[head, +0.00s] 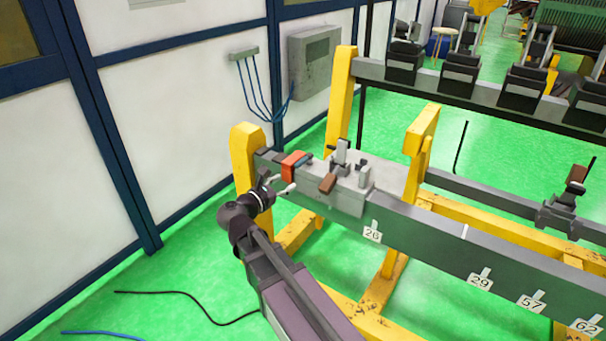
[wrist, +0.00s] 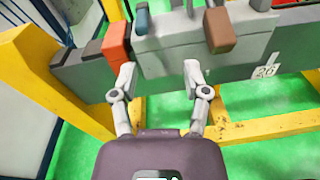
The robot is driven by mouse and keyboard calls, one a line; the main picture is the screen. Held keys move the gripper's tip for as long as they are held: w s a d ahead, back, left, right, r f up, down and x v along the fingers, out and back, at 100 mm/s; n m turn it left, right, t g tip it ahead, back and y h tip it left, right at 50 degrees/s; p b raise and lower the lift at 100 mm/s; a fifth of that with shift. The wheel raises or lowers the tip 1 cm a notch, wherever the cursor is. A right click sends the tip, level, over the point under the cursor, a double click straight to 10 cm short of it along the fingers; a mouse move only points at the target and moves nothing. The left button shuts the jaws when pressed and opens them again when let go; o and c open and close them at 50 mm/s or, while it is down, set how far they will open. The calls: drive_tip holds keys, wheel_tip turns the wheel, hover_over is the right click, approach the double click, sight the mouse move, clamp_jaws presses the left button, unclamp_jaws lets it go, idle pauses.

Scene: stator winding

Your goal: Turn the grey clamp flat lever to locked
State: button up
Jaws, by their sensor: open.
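A grey clamp block (head: 345,198) sits on the long grey beam; it also fills the top of the wrist view (wrist: 165,55). On it stand a light grey upright lever (head: 341,151) and a brown-ended handle (head: 327,184). I cannot tell which piece is the flat lever. My gripper (wrist: 159,72) is open and empty, in front of the clamp's left part, its fingers apart. It also shows in the head view (head: 279,184).
An orange block (head: 294,163) sits on the beam left of the clamp. Yellow posts (head: 245,165) and feet support the beam (head: 440,240). Number tags such as 26 (head: 372,234) hang along it. A white wall panel (head: 180,110) stands at left. Cables lie on the green floor.

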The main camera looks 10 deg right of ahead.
sight(307, 157)
drive_tip(key=shift+w+a+n+t+b, duration=0.25)
drive_tip(key=shift+a+n+t+b, duration=0.2)
drive_tip(key=shift+a+n+t, duration=0.45)
drive_tip(key=shift+w, duration=0.1)
drive_tip(key=shift+x, duration=6.75)
drive_tip(key=shift+d+f, duration=0.1)
drive_tip(key=shift+f, duration=0.1)
clamp_jaws()
